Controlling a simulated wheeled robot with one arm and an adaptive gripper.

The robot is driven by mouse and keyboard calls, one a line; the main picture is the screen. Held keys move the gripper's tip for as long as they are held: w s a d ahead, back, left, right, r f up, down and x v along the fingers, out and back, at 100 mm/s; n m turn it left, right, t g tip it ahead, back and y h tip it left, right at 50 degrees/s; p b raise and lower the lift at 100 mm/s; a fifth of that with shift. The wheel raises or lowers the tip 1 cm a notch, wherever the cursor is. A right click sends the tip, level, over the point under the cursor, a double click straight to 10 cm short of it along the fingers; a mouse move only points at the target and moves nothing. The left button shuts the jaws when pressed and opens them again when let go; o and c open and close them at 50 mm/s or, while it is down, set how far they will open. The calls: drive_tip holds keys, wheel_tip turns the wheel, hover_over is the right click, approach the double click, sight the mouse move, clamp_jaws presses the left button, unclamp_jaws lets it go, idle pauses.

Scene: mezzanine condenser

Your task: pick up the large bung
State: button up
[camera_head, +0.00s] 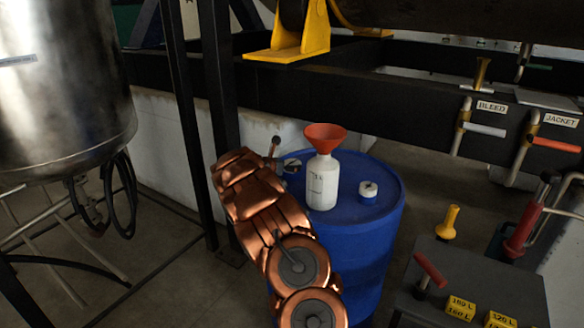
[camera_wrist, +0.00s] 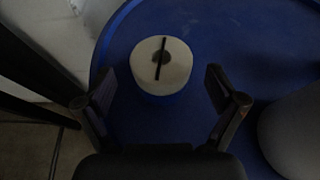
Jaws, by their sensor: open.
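In the wrist view a pale round bung (camera_wrist: 176,74) with a dark bar across its top stands on the blue drum (camera_wrist: 131,33) near its rim. My gripper (camera_wrist: 160,78) is open, its two fingers apart on either side of the bung in the picture, not closed on it. In the head view my gripper (camera_head: 284,165) is over the left part of the drum (camera_head: 366,262), largely covering a pale shape there. A second white round piece (camera_head: 368,189) with a dark top mark sits on the drum's right side. I cannot compare their sizes surely.
A white bottle (camera_head: 322,185) carrying a red funnel (camera_head: 325,135) stands on the drum close right of my gripper. A dark steel frame post (camera_head: 219,100) and a steel tank (camera_head: 65,90) are to the left. A dark bench (camera_head: 470,280) is at the lower right.

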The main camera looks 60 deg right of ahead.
sight(294, 163)
drive_tip(key=shift+d+f+p, duration=0.1)
drive_tip(key=shift+d+p, duration=0.2)
drive_tip(key=shift+d, duration=0.6)
drive_tip(key=shift+d+f, duration=0.45)
drive_tip(key=shift+d, duration=0.5)
drive_tip(key=c, duration=1.2)
